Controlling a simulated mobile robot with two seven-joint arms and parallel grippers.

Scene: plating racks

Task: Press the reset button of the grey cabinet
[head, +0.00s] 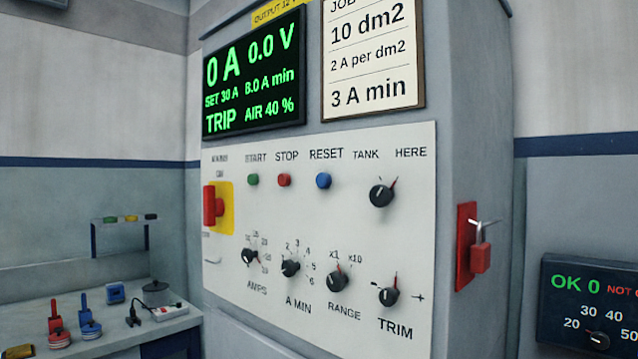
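The grey cabinet (473,110) stands in the middle of the head view, its white control panel (330,240) facing me. The blue reset button (323,180) sits under the word RESET. To its left are the red stop button (284,180) and the green start button (253,180). The display (254,75) above reads 0 A, 0.0 V, SET 30 A, 8.0 A min, AIR 40 % and TRIP. Neither of my grippers is in view. Nothing covers the reset button.
Knobs such as the tank knob (381,195) stick out of the panel. A red switch (213,206) is at its left, and a red padlock (480,256) hangs on the cabinet's right side. A bench (110,345) with clamps stands left; a dark meter box (590,310) is right.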

